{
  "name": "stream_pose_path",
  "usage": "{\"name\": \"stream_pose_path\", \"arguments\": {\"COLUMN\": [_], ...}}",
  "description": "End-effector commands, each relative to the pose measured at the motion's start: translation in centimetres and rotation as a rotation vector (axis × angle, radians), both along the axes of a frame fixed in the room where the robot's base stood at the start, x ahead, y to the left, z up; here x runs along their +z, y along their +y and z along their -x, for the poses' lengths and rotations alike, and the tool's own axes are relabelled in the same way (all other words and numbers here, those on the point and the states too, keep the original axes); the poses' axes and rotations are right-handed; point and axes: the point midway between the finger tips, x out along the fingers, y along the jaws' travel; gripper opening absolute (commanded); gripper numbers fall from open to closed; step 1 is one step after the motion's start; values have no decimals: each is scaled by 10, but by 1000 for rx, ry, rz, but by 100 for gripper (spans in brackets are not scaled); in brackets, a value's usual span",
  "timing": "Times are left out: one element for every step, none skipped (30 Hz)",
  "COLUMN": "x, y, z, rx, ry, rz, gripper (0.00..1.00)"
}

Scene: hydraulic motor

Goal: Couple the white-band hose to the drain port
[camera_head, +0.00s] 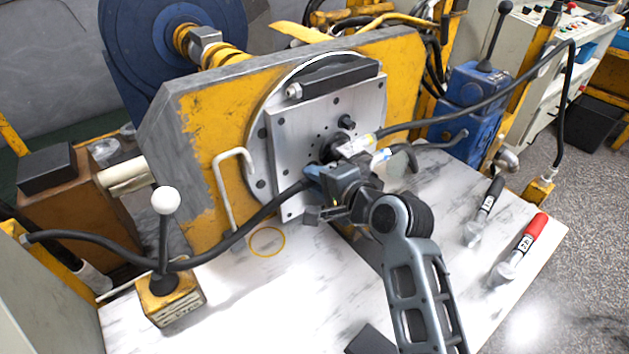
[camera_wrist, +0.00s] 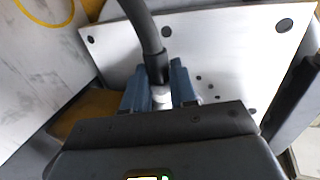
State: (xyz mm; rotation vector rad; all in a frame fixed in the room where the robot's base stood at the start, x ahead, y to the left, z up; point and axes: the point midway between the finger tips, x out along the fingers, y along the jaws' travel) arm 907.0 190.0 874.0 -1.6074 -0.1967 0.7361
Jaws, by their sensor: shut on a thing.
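My gripper (camera_head: 318,176) is at the lower front of the motor's grey face plate (camera_head: 295,195). In the wrist view its two blue fingers (camera_wrist: 160,90) are shut on the end of a black hose (camera_wrist: 148,30), where a white band (camera_wrist: 161,95) shows between them. In the head view this hose (camera_head: 235,232) runs left from the fingers, past the white-knobbed lever. I cannot tell which port is the drain.
A second black hose (camera_head: 480,107) comes from the right to a yellow-and-white fitting (camera_head: 358,145) beside my wrist. A white-knobbed lever (camera_head: 166,203) stands front left.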

Motion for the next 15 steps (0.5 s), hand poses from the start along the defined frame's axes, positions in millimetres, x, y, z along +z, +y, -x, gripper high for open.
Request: {"name": "stream_pose_path", "arguments": {"x": [0, 0, 0, 1, 0, 0, 0, 0, 0, 0, 0, 0, 0, 0, 0], "y": [0, -1, -1, -1, -1, -1, -1, -1, -1, -1, -1, -1, -1, -1, -1], "z": [-1, -1, -1, -1, -1, -1, -1, -1, -1, -1, -1, -1, -1, -1, -1], "rx": [0, 0, 1, 1, 1, 1, 1, 1, 1, 1, 1, 0, 0, 0, 0], "ry": [-1, -1, -1, -1, -1, -1, -1, -1, -1, -1, -1, -1, -1, -1, -1], "rz": [-1, -1, -1, -1, -1, -1, -1, -1, -1, -1, -1, -1, -1, -1, -1], "gripper": [0, 0, 27, 30, 33, 37, 40, 43, 46, 49, 52, 56, 56, 56, 56]}}
